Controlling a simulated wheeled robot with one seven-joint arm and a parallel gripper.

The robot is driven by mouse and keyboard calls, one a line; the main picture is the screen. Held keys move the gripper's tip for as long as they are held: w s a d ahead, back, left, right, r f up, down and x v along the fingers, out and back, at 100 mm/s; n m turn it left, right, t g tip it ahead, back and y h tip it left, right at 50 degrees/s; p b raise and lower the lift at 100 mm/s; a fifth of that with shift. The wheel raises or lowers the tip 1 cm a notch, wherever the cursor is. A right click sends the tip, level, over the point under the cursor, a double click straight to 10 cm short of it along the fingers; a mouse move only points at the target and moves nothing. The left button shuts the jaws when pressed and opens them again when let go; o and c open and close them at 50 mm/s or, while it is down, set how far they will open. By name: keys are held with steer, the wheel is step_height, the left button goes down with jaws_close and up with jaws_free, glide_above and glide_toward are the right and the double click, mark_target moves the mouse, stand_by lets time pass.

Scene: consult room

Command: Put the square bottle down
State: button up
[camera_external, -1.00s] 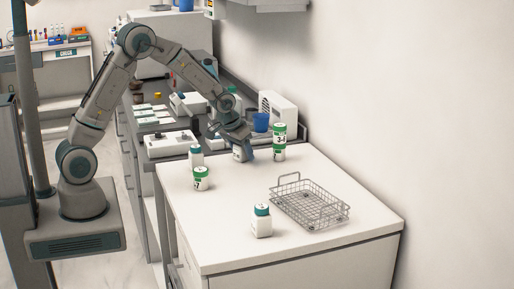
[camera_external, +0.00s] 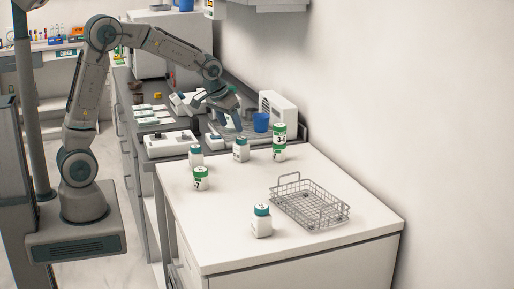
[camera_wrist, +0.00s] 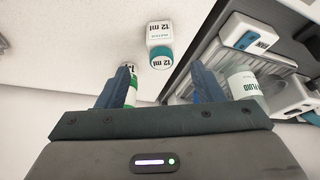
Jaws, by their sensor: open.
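A white square bottle (camera_external: 241,151) with a teal cap stands upright on the back part of the white table. It also shows in the wrist view (camera_wrist: 160,38), with a "12 ml" label, beyond and between the fingers. My gripper (camera_external: 234,122) is open and empty, raised above and behind this bottle, apart from it. Its two blue fingers (camera_wrist: 161,76) are spread in the wrist view. Similar white bottles with teal caps stand at the table's left edge (camera_external: 196,156) and near its front (camera_external: 262,222).
A wire basket (camera_external: 325,222) stands on the table's right side. A green-labelled jar (camera_external: 200,179) stands front left and a taller green-and-white stack (camera_external: 279,148) at the back right. The grey counter behind holds a blue cup (camera_external: 261,122) and equipment. The table's middle is clear.

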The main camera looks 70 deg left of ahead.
steer(key=s+d+m, duration=0.1)
steer(key=s+d, duration=0.2)
steer(key=s, duration=0.6)
steer(key=s+d+r+m+h, duration=0.1)
steer(key=s+d, duration=0.3)
steer(key=s, duration=0.5)
steer(key=s+d+m+g, duration=0.1)
steer(key=s+d, duration=0.3)
steer(key=s, duration=0.5)
steer(key=shift+r+m+h, duration=0.2)
steer(key=shift+m+h, duration=0.1)
steer(key=shift+m, duration=0.4)
steer(key=shift+o, duration=0.5)
